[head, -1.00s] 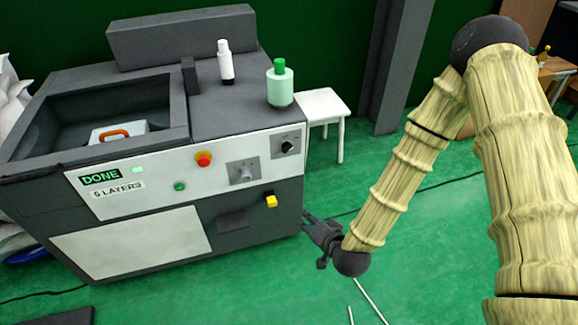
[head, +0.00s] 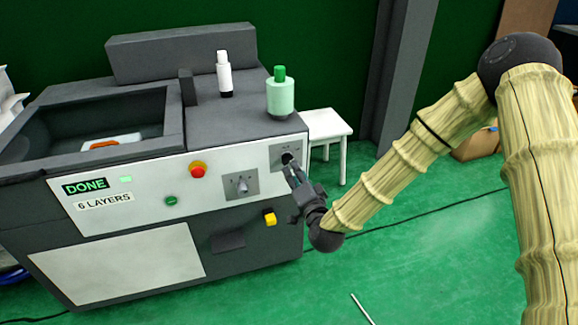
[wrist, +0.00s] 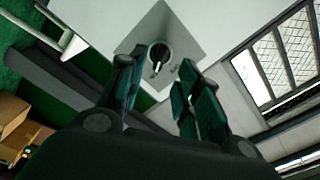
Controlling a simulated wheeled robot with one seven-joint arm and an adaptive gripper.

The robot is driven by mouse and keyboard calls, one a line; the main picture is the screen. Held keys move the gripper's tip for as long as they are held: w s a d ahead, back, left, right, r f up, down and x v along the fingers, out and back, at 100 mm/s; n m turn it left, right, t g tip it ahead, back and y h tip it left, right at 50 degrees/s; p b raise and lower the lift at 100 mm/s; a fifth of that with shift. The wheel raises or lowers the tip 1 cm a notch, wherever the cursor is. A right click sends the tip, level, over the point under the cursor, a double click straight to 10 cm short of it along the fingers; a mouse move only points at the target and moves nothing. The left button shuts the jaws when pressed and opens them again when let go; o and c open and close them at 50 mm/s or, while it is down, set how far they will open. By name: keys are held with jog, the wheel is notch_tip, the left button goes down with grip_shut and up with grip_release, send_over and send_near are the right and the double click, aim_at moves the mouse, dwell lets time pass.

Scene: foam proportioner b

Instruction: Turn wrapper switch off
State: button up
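The wrapper machine (head: 150,258) stands at the left with a white front panel that reads "DONE" and "6 LAYERS". Its black rotary switch (head: 287,158) sits on a grey plate at the panel's right end, and it also shows in the wrist view (wrist: 160,56). My gripper (head: 293,172) is right at this switch in the head view, partly covering it. In the wrist view my gripper (wrist: 160,88) has its two fingers apart, with the switch showing between and beyond their tips. I see no contact with the switch.
A second dial (head: 241,186), a red button (head: 197,169), a green button (head: 171,201) and a yellow part (head: 270,218) are on the machine's front. A green-capped bottle (head: 280,95) and a white bottle (head: 224,75) stand on top. A white stool (head: 328,122) is behind at right.

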aim_at(289, 162)
jog(key=shift+b+x, duration=0.45)
jog(key=shift+x, duration=2.6)
grip_shut()
